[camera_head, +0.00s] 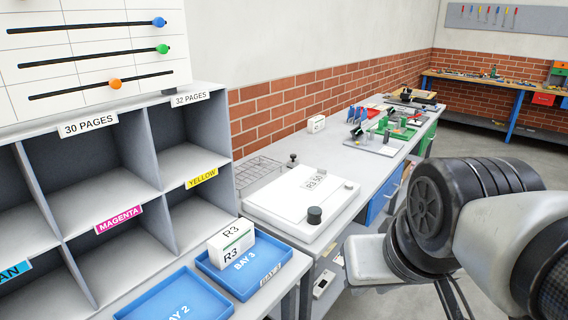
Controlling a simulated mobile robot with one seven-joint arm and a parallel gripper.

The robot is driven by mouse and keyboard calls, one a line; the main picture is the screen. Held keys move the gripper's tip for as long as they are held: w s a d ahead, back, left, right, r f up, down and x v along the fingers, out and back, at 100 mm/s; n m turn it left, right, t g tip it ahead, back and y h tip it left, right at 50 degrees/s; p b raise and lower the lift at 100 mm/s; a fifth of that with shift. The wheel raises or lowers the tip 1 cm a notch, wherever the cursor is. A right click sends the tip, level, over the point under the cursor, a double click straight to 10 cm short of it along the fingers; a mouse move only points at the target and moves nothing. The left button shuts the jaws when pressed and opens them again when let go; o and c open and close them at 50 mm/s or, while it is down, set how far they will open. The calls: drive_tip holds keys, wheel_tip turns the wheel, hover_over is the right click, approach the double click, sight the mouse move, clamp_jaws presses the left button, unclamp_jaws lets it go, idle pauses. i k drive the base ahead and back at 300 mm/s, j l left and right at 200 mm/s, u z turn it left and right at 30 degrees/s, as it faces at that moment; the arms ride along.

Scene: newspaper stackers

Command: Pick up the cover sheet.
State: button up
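I cannot single out the cover sheet for certain. A flat white slab or sheet marked "R3 50" (303,191) lies on the grey bench, with a black knob (314,215) at its front edge and a smaller grey piece near its right edge. Whether it is a loose sheet or part of a device, I cannot tell. My arm fills the lower right, to the right of and nearer than the slab. My gripper's fingertips do not show.
A grey pigeonhole rack (90,175) stands at left. Blue trays Bay 2 (175,300) and Bay 3 (244,272) sit below it; a white R3 box (231,243) stands in Bay 3. A wire basket (258,170) and cluttered tools (395,130) lie farther along the bench.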

sight(312, 182)
drive_tip(key=i+l+u, duration=0.15)
drive_tip(key=l, duration=0.15)
drive_tip(key=i+l+u, duration=0.1)
drive_tip(key=l, duration=0.2)
drive_tip(key=i+l+u, duration=0.15)
drive_tip(key=l, duration=0.2)
drive_tip(key=i+l+u, duration=0.15)
drive_tip(key=l, duration=0.2)
drive_tip(key=i+l+u, duration=0.15)
drive_tip(key=l, duration=0.2)
drive_tip(key=i+l+u, duration=0.1)
drive_tip(key=u, duration=0.3)
drive_tip(key=l+u, duration=0.5)
drive_tip(key=u, duration=0.3)
drive_tip(key=l+u, duration=0.3)
drive_tip(key=l, duration=1.6)
drive_tip(key=k, duration=0.05)
